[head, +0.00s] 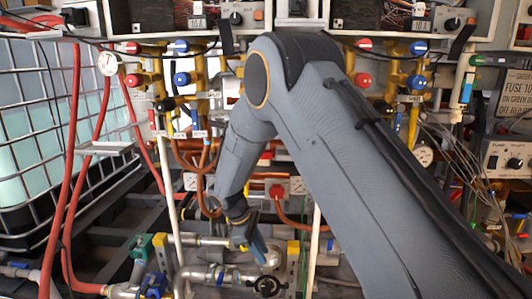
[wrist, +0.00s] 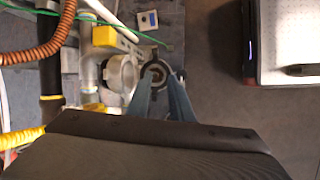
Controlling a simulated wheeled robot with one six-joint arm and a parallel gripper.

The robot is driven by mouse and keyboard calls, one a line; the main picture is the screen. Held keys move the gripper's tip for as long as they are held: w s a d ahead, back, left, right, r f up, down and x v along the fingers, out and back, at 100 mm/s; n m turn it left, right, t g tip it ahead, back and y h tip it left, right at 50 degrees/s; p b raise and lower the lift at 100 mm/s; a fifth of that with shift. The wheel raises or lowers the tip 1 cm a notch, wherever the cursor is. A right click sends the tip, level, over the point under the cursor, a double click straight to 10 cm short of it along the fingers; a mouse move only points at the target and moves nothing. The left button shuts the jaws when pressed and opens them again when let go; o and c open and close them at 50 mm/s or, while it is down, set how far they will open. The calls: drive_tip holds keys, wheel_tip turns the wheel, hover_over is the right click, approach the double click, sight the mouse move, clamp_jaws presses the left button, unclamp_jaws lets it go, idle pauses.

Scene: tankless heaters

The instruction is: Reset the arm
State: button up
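My arm reaches from the lower right of the head view, bends at the top middle and points down to the pipes. My gripper (head: 256,250) hangs low in the middle, in front of the silver pipework. In the wrist view its two blue-grey fingers (wrist: 163,82) stand apart with a gap between them, and nothing is seen held. A round dark fitting (wrist: 154,72) shows just beyond the fingertips; I cannot tell whether they touch it. In the head view a black round handle (head: 267,286) sits just below the gripper.
Silver pipes (head: 210,275) run along the bottom. Red valves (head: 277,191), yellow fittings and hoses fill the wall behind. A caged water tank (head: 60,130) stands at left and a grey control box (head: 507,158) at right. In the wrist view, bare floor (wrist: 205,70) lies right of the fingers.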

drive_tip(key=s+d+r+m+y, duration=0.1)
drive_tip(key=s+d+r+m, duration=0.25)
drive_tip(key=s+r, duration=0.3)
drive_tip(key=s+d+r+m+g+y, duration=0.1)
drive_tip(key=s+d+r+m, duration=0.25)
drive_tip(key=s+r, duration=0.3)
drive_tip(key=s+d+r+m+y, duration=0.1)
drive_tip(key=s+d+r+m, duration=0.1)
drive_tip(key=s+d+r, duration=0.45)
drive_tip(key=s+m+y, duration=0.2)
drive_tip(key=s+m, duration=0.2)
drive_tip(key=s, duration=0.8)
drive_tip(key=d+r+m+p, duration=0.2)
drive_tip(key=d+r+p, duration=0.5)
drive_tip(key=p, duration=0.7)
drive_tip(key=shift+d+r+m+h, duration=0.25)
drive_tip(key=shift+r+m+h, duration=0.05)
drive_tip(key=shift+h, duration=0.1)
drive_tip(key=shift+w, duration=0.1)
